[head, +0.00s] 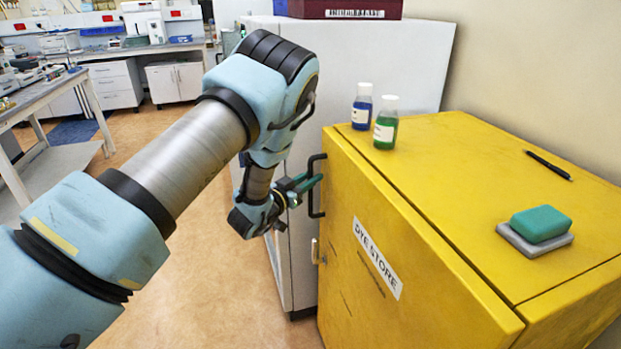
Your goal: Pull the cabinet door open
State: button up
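The yellow cabinet (480,180) stands at the right, with its door (350,285) facing left and labelled "DYE STORE" (377,258). The door looks shut, flush with the cabinet body. A black bar handle (312,207) is on the door's far upper edge. A small metal latch or fitting (316,251) sits below it. My gripper (312,182) is at the handle, its teal fingers pointing right and overlapping the bar. I cannot tell whether the fingers are closed around the bar or only beside it.
On the cabinet top are a blue bottle (362,110), a green bottle (385,128), a black pen (549,166) and a green block (540,222) on a grey holder. A white cabinet (370,60) stands behind. Floor (215,285) left of the door is clear.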

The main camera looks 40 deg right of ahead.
grip_shut()
dwell(1.0)
